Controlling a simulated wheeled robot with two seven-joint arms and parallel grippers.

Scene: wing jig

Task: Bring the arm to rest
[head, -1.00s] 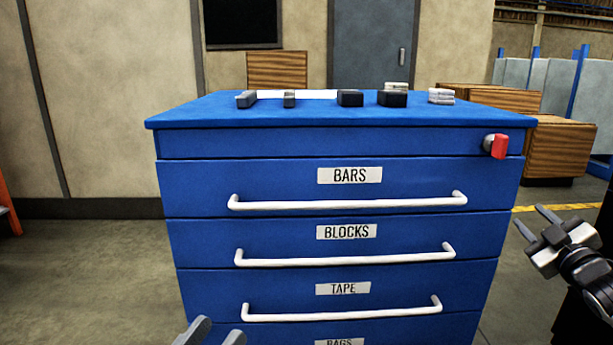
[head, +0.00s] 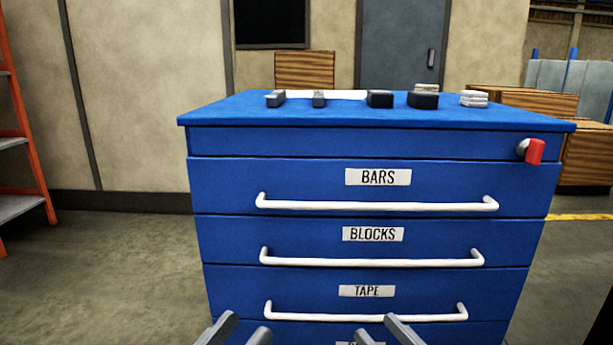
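My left gripper (head: 246,324) shows at the bottom of the head view, left of centre. Its two fingers are apart with nothing between them. My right gripper (head: 376,326) shows at the bottom, right of centre, with its fingers also apart and empty. Both grippers appear in front of the lower part of the blue drawer cabinet (head: 375,140). Only the finger ends show; the rest of both arms is below the picture.
The cabinet's drawers labelled BARS, BLOCKS and TAPE are shut, with white handles (head: 376,205). A red part (head: 535,151) sits at its upper right corner. Several small dark and pale pieces lie on top. An orange ladder (head: 28,130) stands at left. Floor beside the cabinet is clear.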

